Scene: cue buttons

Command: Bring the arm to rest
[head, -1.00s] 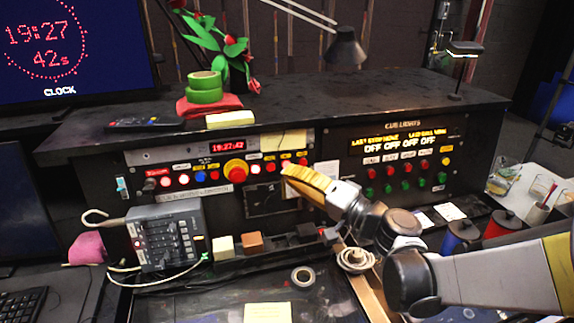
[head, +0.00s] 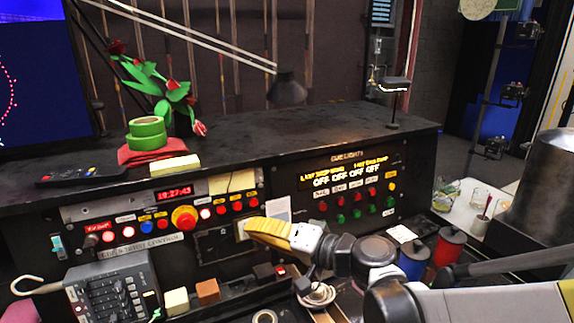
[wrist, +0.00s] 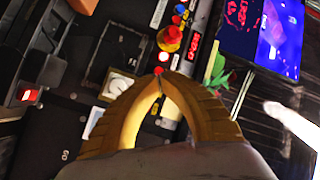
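My gripper (head: 248,225) has yellow ribbed fingers and is raised in front of the console's black front, just below the right end of a row of lit buttons. In the wrist view my gripper (wrist: 158,82) has its two curved fingertips together with nothing between them. A large red knob (head: 184,217) sits in the button row, left of my fingertips. The cue lights panel (head: 350,190) is to the right, with red and green buttons and several "OFF" readings. Whether the fingertips touch the console cannot be told.
A grey mixer (head: 112,290) stands at lower left. Green tape rolls (head: 147,133), a potted red flower (head: 180,95) and a desk lamp (head: 287,90) are on the console top (head: 320,125). A blue can (head: 413,262) and a red can (head: 447,250) stand at right.

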